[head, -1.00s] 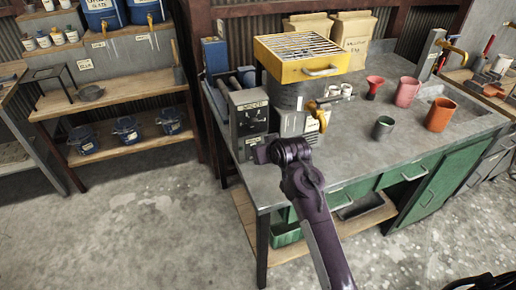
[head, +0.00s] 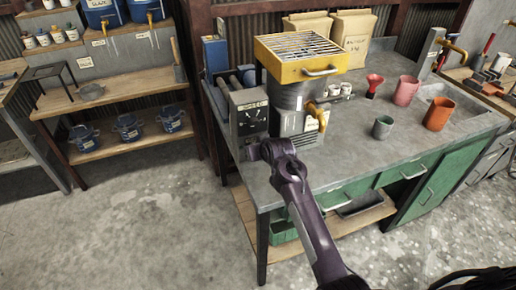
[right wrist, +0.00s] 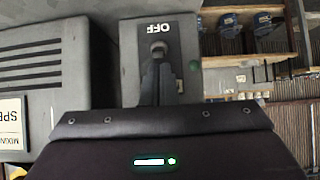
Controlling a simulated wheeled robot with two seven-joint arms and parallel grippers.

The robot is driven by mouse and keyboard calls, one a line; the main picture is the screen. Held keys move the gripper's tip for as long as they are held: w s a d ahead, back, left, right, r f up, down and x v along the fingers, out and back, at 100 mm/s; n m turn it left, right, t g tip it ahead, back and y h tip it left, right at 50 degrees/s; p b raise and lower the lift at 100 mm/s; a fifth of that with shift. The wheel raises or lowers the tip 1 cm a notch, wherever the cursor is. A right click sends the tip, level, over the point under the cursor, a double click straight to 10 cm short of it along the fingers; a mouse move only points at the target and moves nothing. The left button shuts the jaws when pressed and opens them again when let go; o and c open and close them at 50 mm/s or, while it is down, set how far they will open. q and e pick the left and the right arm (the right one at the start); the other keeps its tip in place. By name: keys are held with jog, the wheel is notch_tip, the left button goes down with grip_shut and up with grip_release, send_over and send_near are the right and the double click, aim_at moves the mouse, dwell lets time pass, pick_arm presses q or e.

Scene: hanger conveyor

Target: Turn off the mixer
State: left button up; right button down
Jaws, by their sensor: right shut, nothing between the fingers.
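The mixer has a yellow grated hopper (head: 303,55) on a dark round drum, with a grey control box (head: 249,112) at its front left. In the right wrist view a grey switch box (right wrist: 190,55) carries a plate marked OFF (right wrist: 160,28). My left gripper is out of view.
The mixer stands on a grey workbench (head: 345,160). Shelves (head: 110,95) with blue pots are at left. The floor between is clear.

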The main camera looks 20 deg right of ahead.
jog(key=shift+f, duration=0.1)
jog(key=shift+s+f+t+b, duration=0.1)
jog(key=shift+s+t+b, duration=0.05)
jog(key=shift+t+b, duration=0.25)
jog(key=shift+s+f+t+b, duration=0.25)
jog(key=shift+t+b, duration=0.35)
jog(key=shift+b, duration=0.05)
jog(key=shift+s+f+t+b, duration=0.25)
jog(key=shift+f+t+b, duration=0.4)
jog(key=shift+b, duration=0.5)
jog(key=shift+s+f+t+b, duration=0.15)
jog(key=shift+t+b, duration=0.3)
jog(key=shift+t, duration=0.2)
jog(key=shift+s, duration=0.1)
